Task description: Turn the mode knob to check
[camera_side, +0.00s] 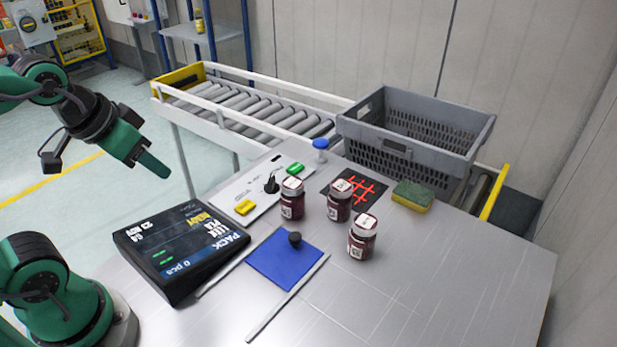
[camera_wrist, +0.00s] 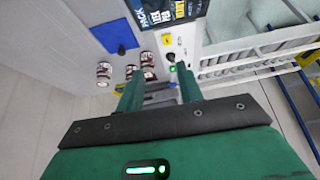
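The mode knob appears to be the black knob (camera_side: 272,184) on a white panel (camera_side: 236,202), between a yellow block (camera_side: 245,207) and a green block (camera_side: 295,168). The panel's printed labels are too small to read, so the knob's setting cannot be told. In the wrist view the knob (camera_wrist: 171,57) is small, just beyond the fingers. My gripper (camera_side: 154,165) is in the air left of the table, well away from the knob. In the wrist view my gripper (camera_wrist: 159,84) has its two fingers apart with nothing between them.
Several dark red jars (camera_side: 338,200) stand right of the panel. A black display (camera_side: 182,249) and a blue pad (camera_side: 286,262) with a black piece lie in front. A sponge (camera_side: 412,195), a grey crate (camera_side: 440,119) and a roller conveyor (camera_side: 250,110) are behind. The table's right front is clear.

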